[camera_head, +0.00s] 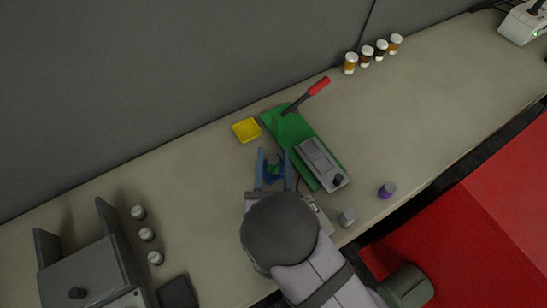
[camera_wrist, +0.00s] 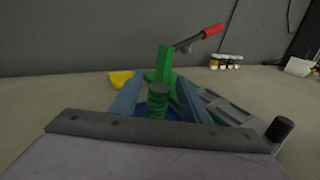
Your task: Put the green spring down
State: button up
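The green spring (camera_wrist: 158,103), with a dark grey top, stands upright between my fingers in the wrist view. It also shows in the head view (camera_head: 273,164). My gripper (camera_head: 274,158) has its two blue fingers on either side of the spring, with a visible gap on each side, so it looks open. A blue dish-like surface (camera_wrist: 177,114) shows around and behind the spring's base; its full shape is hidden, and I cannot tell whether the spring rests on it.
A green press base (camera_head: 303,172) with a red-handled lever (camera_head: 319,86) lies just right and beyond. A yellow tray (camera_head: 246,130) sits behind. Several white-capped jars (camera_head: 367,56) stand far back. A grey cylinder (camera_head: 347,217) and purple cylinder (camera_head: 387,190) stand right.

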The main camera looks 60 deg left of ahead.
jog(key=shift+r+p, duration=0.5)
jog(key=shift+p, duration=0.2)
jog(key=b+v, duration=0.2)
jog(key=v, duration=0.4)
jog(key=shift+a+f, duration=0.1)
jog(key=shift+b+v, duration=0.4)
jog(key=shift+v, duration=0.45)
